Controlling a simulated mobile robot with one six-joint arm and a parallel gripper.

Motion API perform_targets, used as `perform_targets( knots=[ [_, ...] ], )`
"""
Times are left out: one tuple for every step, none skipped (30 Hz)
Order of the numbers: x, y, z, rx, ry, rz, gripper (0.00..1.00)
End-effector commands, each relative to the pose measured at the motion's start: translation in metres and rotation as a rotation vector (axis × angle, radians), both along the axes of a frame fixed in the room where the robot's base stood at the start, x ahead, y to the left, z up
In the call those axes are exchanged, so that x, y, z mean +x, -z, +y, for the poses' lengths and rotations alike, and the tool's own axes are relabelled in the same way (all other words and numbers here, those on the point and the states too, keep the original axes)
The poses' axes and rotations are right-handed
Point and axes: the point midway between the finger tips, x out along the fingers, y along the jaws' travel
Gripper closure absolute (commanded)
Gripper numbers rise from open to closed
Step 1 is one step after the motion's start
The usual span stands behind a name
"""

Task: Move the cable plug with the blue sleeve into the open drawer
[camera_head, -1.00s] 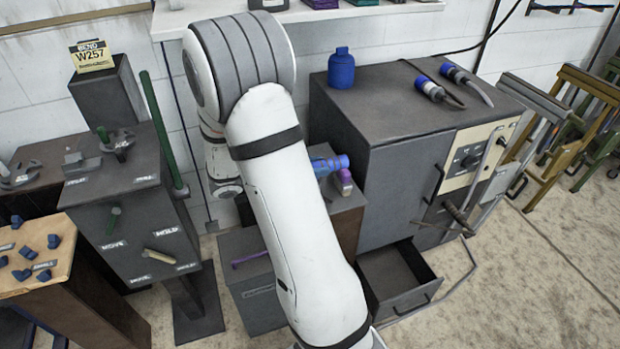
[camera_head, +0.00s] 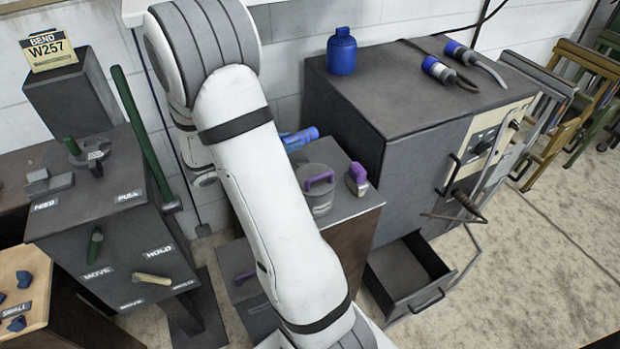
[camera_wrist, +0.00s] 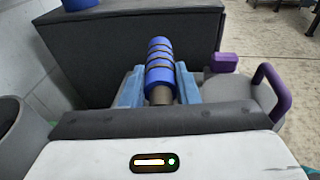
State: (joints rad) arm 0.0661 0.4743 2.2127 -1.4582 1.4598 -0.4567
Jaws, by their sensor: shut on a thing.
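My gripper (camera_wrist: 160,88) has light blue fingers. They are shut on the cable plug with the blue sleeve (camera_wrist: 160,62), a ribbed blue cylinder with dark rings and a grey-brown lower end. In the head view the plug (camera_head: 304,138) and fingertips show just right of my white arm, behind a grey lidded pot. My arm hides the rest of the gripper. The open drawer (camera_head: 438,295) sticks out low at the foot of the dark grey cabinet, below and right of the gripper. Its visible inside looks empty.
The cabinet (camera_head: 352,105) carries a blue bottle (camera_head: 341,52) and two other blue-collared cable ends (camera_head: 438,70). Between gripper and drawer stand the pot (camera_head: 318,190) with a purple handle and a purple-topped object (camera_head: 357,178) on a brown stand. A dark lever post (camera_head: 110,215) is left.

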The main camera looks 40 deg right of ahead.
Motion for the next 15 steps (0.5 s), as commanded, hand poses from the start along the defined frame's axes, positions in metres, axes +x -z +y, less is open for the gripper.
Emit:
perform_targets(
  knots=[
    [0.0,0.009,0.0,-0.001,-0.002,0.001,1.0],
    [0.0,0.011,0.001,-0.001,-0.002,0.001,1.0],
    [0.001,0.014,0.001,0.0,-0.003,0.001,1.0],
    [0.001,0.017,0.001,0.0,-0.003,0.001,1.0],
    [0.001,0.02,0.001,-0.001,-0.004,0.001,1.0],
    [0.001,0.027,0.002,-0.001,-0.006,0.003,1.0],
    [0.001,0.033,0.002,0.0,-0.006,0.004,1.0],
    [0.001,0.039,0.002,-0.001,-0.007,0.004,1.0],
    [0.001,0.047,0.002,0.0,-0.008,0.005,1.0],
    [0.002,0.052,0.003,0.001,-0.009,0.005,1.0],
    [0.002,0.058,0.003,0.0,-0.01,0.004,1.0],
    [0.002,0.064,0.003,0.0,-0.011,0.003,1.0],
    [0.002,0.068,0.003,0.0,-0.01,0.002,1.0],
    [0.002,0.071,0.004,0.0,-0.011,0.001,1.0],
    [0.003,0.074,0.004,0.0,-0.011,0.001,1.0]
  ],
)
